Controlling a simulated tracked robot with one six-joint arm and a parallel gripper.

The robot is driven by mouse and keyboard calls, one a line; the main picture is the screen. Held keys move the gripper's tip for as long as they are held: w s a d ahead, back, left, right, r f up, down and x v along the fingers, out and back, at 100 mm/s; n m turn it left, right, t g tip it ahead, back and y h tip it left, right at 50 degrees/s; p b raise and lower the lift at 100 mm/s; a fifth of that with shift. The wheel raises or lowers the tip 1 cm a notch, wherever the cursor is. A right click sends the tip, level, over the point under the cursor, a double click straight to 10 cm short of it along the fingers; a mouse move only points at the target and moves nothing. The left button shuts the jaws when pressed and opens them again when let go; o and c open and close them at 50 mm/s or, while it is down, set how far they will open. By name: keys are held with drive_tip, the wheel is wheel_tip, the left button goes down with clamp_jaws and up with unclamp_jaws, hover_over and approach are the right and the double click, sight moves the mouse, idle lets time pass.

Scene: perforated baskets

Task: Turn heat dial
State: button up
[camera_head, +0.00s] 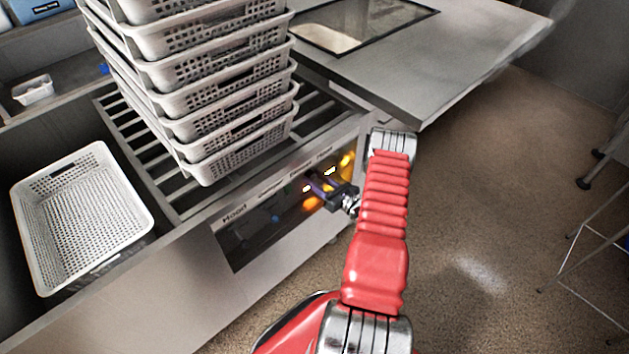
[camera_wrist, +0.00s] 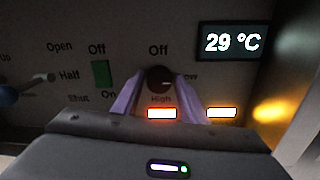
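In the wrist view a small dark round dial (camera_wrist: 160,78) sits on the control panel, with "Off" above it and "High" below it. A label to its right is partly covered. The two purple fingers of my gripper (camera_wrist: 160,82) stand apart, one on each side of the dial. I cannot tell whether they press on it. In the head view my gripper (camera_head: 322,188) is at the front panel (camera_head: 262,236) of the grey counter, and the dial is hidden there.
Stacked white baskets (camera_head: 228,112) stand on slats above the panel. Another basket (camera_head: 128,183) sits left.

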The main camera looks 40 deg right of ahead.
drive_tip(key=c, duration=0.7)
drive_tip(key=shift+a, duration=0.2)
drive_tip(key=shift+c, duration=0.2)
drive_tip(key=shift+d, duration=0.1)
